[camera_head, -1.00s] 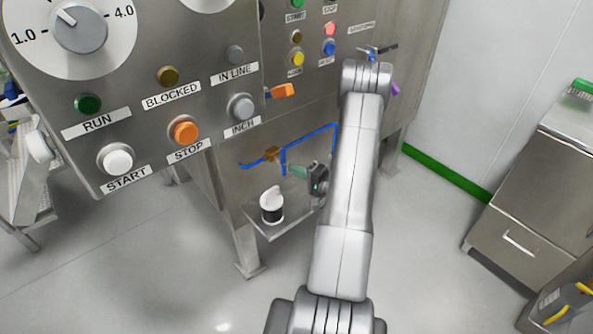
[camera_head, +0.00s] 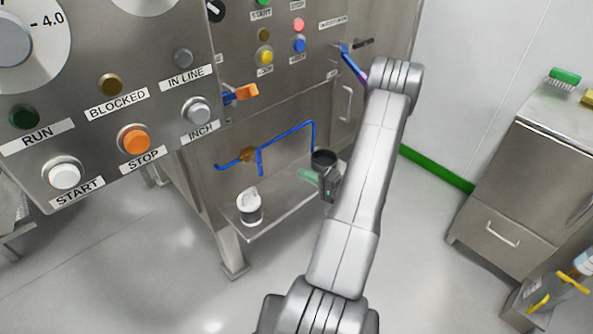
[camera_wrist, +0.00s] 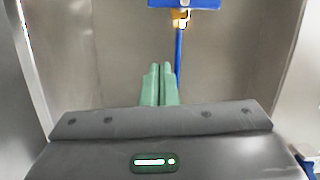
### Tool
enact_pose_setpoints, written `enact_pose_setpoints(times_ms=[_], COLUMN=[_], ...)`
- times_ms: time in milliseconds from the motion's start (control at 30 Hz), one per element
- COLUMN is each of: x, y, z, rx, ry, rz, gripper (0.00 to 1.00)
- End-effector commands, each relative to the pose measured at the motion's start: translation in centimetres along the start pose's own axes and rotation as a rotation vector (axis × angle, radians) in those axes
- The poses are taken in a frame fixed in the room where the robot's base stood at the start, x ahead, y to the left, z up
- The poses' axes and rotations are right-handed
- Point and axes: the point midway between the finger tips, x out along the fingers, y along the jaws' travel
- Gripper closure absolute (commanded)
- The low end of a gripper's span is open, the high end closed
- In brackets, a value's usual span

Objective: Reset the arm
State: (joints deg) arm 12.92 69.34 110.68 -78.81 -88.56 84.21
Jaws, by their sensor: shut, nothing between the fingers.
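My arm rises from the bottom of the head view and bends over near the steel machine. My gripper (camera_head: 308,176) hangs at the arm's far end, left of the forearm, above the small steel shelf (camera_head: 283,208). In the wrist view its green fingers (camera_wrist: 160,85) are together, with nothing between them. They point toward a bare steel wall and a blue pipe (camera_wrist: 179,56). Part of the wrist is hidden behind the forearm in the head view.
The control panel with START (camera_head: 65,174) and STOP (camera_head: 134,139) buttons fills the upper left. A steel cabinet (camera_head: 515,190) stands right. Open floor lies between.

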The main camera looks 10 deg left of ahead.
Motion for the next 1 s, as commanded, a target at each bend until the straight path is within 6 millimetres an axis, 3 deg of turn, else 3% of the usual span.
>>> enact_pose_setpoints(times_ms=[200,567,767,1000], x=[-1.0,-0.9,0.5,3.9], y=[0.0,0.0,0.0,-0.1], z=[0.0,0.1,0.1,0.1], rx=[0.001,0.0,-0.001,-0.001], ry=[0.0,-0.001,-0.004,-0.005], rz=[0.0,0.0,0.0,0.0], gripper=[1.0,1.0,1.0,1.0])
